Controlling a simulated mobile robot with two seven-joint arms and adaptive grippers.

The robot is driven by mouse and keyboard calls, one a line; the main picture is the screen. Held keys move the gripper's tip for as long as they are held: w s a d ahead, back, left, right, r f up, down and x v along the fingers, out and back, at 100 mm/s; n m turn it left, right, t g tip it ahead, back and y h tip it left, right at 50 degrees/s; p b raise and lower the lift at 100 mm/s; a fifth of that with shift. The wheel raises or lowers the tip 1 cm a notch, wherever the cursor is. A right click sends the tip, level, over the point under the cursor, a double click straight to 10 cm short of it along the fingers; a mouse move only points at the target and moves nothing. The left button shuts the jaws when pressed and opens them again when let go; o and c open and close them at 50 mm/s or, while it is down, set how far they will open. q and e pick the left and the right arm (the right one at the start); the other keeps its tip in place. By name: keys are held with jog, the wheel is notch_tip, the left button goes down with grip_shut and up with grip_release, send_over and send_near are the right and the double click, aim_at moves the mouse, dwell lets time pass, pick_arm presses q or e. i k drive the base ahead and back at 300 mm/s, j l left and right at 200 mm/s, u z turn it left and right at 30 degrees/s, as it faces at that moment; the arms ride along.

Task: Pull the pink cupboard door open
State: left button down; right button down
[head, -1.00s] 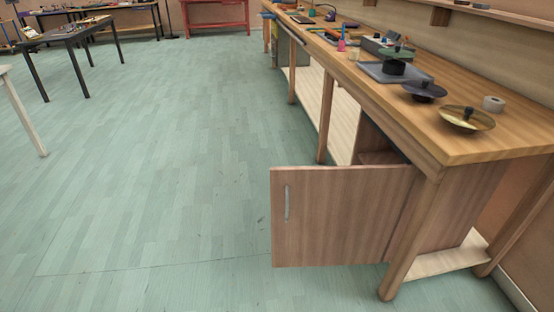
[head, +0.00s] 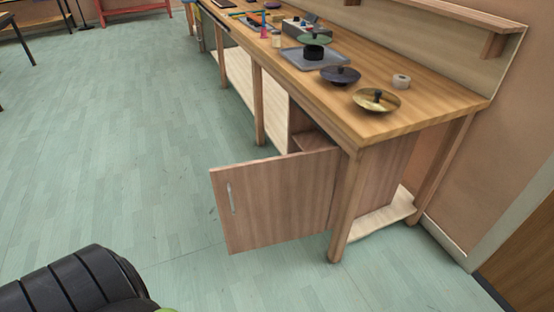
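The cupboard door (head: 278,200) is in the head view, below the near end of the wooden workbench. It looks brownish pink and stands swung open, out from the cupboard (head: 385,170). A thin metal handle (head: 230,197) sits near its free left edge. Part of the cupboard's inside (head: 314,141) shows above the door's top edge; the rest is hidden behind the door. A black segmented part of my arm shows at the bottom left, apart from the door. Neither of my grippers' fingers can be seen.
The workbench (head: 440,92) carries a brass cymbal (head: 376,100), a dark cymbal (head: 340,75), a tape roll (head: 401,81) and a grey tray (head: 290,58). A bench leg (head: 345,215) stands beside the door. The green floor (head: 120,170) left of the door is clear.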

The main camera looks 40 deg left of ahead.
aim_at(263, 203)
jog(key=j+z, duration=0.9)
jog(key=k+j+z, duration=0.15)
jog(key=j+z, duration=0.3)
jog(key=j, duration=0.15)
jog(key=k+j+z, duration=0.2)
jog(key=j+z, duration=0.25)
